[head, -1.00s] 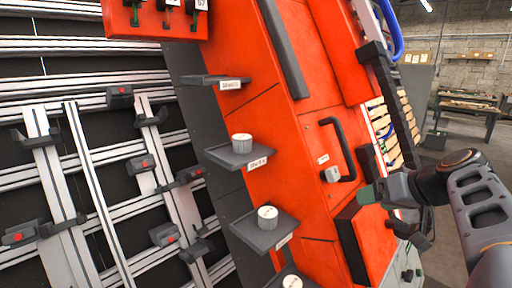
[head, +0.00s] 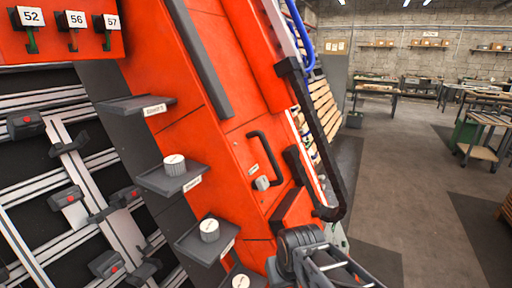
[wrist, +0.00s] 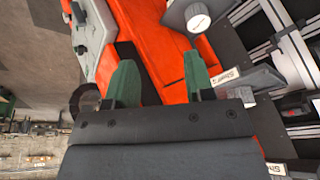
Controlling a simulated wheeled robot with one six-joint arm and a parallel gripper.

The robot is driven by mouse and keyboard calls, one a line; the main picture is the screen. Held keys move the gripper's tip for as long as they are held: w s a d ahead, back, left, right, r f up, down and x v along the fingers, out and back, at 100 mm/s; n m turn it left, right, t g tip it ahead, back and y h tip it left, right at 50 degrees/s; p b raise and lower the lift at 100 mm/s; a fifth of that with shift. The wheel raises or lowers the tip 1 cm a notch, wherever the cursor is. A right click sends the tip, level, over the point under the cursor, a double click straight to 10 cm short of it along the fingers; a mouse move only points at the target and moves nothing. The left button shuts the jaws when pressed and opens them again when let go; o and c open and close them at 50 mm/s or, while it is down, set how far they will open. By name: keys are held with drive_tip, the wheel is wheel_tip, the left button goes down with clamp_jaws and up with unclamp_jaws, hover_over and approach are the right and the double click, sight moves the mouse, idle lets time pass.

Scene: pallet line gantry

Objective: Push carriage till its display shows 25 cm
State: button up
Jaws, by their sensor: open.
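I cannot pick out a carriage with a distance display in these frames, and no centimetre reading shows. Several dark clamp-like blocks with red spots, such as one block (head: 66,197), sit on the aluminium rails (head: 25,190) at the left in the head view. My gripper (wrist: 162,82) shows in the wrist view with its two green fingers apart and nothing between them. It is in front of an orange panel (wrist: 150,30). In the head view my arm is at the bottom centre, in front of the orange cabinet (head: 225,145), and the fingertips cannot be made out.
Dark labelled shelves (head: 138,104) jut from the cabinet's left side, some holding white-topped round pieces (head: 174,165). A black handle (head: 267,155) is on the cabinet. Number tags (head: 74,19) hang at top left. Open floor (head: 400,190) lies at right, with workbenches (head: 377,91) beyond.

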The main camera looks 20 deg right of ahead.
drive_tip(key=w+d+f+m+y, duration=0.1)
drive_tip(key=w+d+m, duration=0.2)
drive_tip(key=d+m, duration=0.1)
drive_tip(key=m+t+y+b, duration=0.2)
drive_tip(key=m+t+y, duration=0.85)
drive_tip(key=m, duration=1.25)
approach(270, 149)
drive_tip(key=shift+t+h, duration=0.55)
drive_tip(key=shift+h, duration=0.1)
drive_tip(key=p+x, duration=0.1)
drive_tip(key=x, duration=0.4)
drive_tip(key=p+x, duration=0.1)
drive_tip(key=x, duration=0.5)
drive_tip(key=shift+a+f, duration=0.1)
drive_tip(key=shift+a, duration=0.4)
drive_tip(key=shift+s, duration=0.1)
clamp_jaws()
